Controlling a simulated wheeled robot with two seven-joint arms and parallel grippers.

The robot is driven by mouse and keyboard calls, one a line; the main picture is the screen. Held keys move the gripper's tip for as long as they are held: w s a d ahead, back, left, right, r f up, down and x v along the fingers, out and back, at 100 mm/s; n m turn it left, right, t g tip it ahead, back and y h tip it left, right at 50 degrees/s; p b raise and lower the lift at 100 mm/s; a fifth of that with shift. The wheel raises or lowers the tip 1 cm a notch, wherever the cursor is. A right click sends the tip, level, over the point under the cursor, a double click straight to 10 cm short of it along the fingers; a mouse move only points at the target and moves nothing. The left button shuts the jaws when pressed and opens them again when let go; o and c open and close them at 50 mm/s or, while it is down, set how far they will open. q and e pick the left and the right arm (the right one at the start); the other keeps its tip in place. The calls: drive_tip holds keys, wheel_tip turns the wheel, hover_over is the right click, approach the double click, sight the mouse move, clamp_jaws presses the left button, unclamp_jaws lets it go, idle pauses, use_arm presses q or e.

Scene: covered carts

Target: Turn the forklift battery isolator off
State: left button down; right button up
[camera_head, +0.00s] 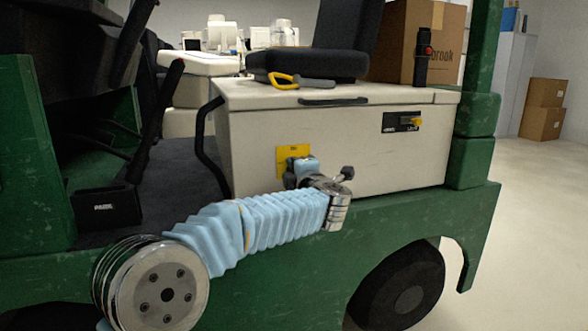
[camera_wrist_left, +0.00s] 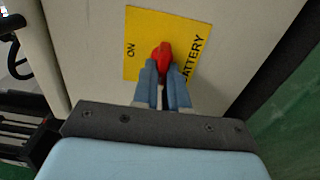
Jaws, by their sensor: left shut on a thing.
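The battery isolator is a red knob (camera_wrist_left: 163,56) on a yellow plate (camera_wrist_left: 145,28), seen in the left wrist view. The plate reads ON on the left side and BATTERY on the right. The yellow plate (camera_head: 291,154) also shows in the head view, on the pale side panel (camera_head: 258,128) of the green forklift (camera_head: 290,275). My left gripper (camera_wrist_left: 163,76) is shut on the red knob, with a blue-grey finger on each side of it. In the head view my left gripper (camera_head: 301,170) covers the knob and the lower plate. My right gripper is not in view.
A yellow-handled tool (camera_head: 290,81) lies on the top cover before the black seat (camera_head: 308,65). A black rail (camera_head: 203,145) stands left of the panel.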

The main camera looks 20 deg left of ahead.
use_arm(q)
drive_tip(key=c, duration=1.2)
unclamp_jaws()
drive_tip(key=shift+o, duration=0.2)
drive_tip(key=v, duration=1.4)
drive_tip(key=shift+w+f, duration=0.1)
